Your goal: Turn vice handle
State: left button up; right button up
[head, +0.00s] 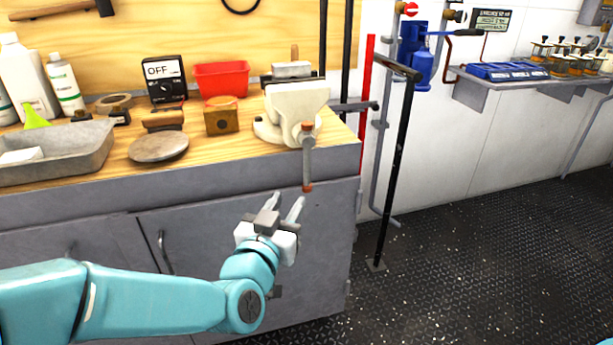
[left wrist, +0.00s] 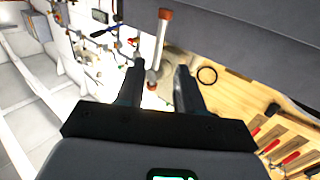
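The cream vice (head: 297,103) stands on the right end of the wooden workbench. Its grey handle bar (head: 308,163) hangs down in front of the bench edge, with orange-red caps at both ends. My left gripper (head: 284,203) is just below and left of the handle's lower end, fingers apart and pointing up. In the left wrist view the handle (left wrist: 159,45) shows beyond and between the two open fingers (left wrist: 158,85); I cannot tell whether it is within their reach. Nothing is held. My right gripper is not in view.
The workbench top (head: 215,140) carries a grey tray (head: 60,155), a round stone (head: 158,147), a red bin (head: 222,78) and a meter (head: 165,80). A black T-handled pole (head: 392,165) stands right of the bench. The deck floor (head: 480,250) is clear.

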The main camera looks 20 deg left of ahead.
aim_at(306, 173)
pick_arm(q)
jog(key=w+b, duration=0.1)
jog(key=w, duration=1.1)
jog(key=shift+w+f, duration=0.1)
jog(key=shift+w, duration=0.25)
grip_shut()
